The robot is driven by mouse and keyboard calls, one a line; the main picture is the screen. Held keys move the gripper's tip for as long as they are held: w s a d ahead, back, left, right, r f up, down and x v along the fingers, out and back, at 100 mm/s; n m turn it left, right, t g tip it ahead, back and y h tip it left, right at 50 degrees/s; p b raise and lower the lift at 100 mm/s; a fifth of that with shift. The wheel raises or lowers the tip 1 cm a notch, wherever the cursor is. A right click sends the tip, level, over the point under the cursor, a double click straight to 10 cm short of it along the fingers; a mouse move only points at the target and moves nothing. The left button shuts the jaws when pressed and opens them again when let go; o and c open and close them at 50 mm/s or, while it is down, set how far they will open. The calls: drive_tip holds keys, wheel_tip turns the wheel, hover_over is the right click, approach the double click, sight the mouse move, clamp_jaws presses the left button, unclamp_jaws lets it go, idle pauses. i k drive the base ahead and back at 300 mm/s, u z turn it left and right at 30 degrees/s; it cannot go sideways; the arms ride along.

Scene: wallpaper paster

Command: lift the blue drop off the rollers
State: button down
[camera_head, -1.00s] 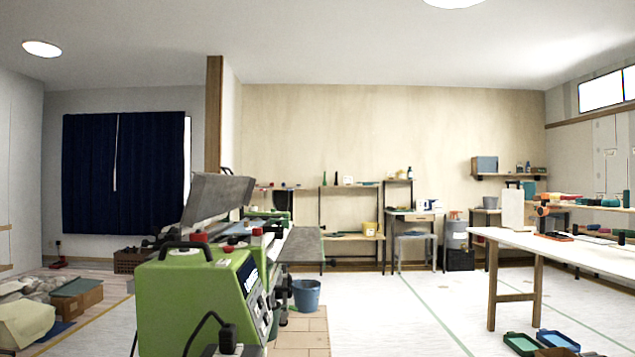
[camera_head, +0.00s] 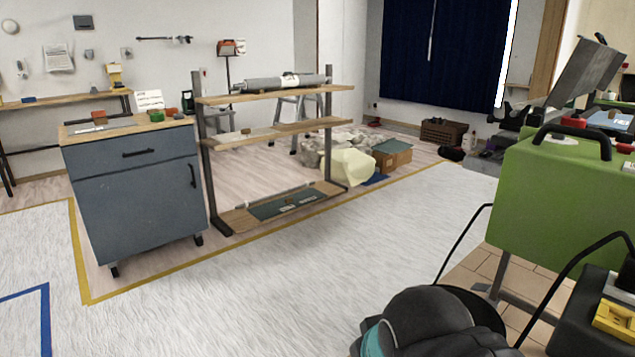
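The green machine (camera_head: 560,195) stands at the right edge, partly cut off, with a black handle on top and a tilted grey panel (camera_head: 585,72) behind it. A pale blue patch (camera_head: 607,121) shows just below that panel; I cannot tell whether it is the blue drop. The rollers cannot be made out. A black rounded part of my arm (camera_head: 425,320) with a teal ring shows at the bottom. My gripper is not in view.
A grey cabinet (camera_head: 135,195) stands at left beside an open rack (camera_head: 275,135) bearing a grey roll (camera_head: 280,82). Cloths (camera_head: 345,160) and a cardboard box (camera_head: 390,155) lie behind. Black cables hang by the machine. The pale floor (camera_head: 280,280) in the middle is clear.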

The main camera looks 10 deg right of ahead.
sight(612, 116)
drive_tip(key=i, duration=3.55)
drive_tip(key=z, duration=3.1)
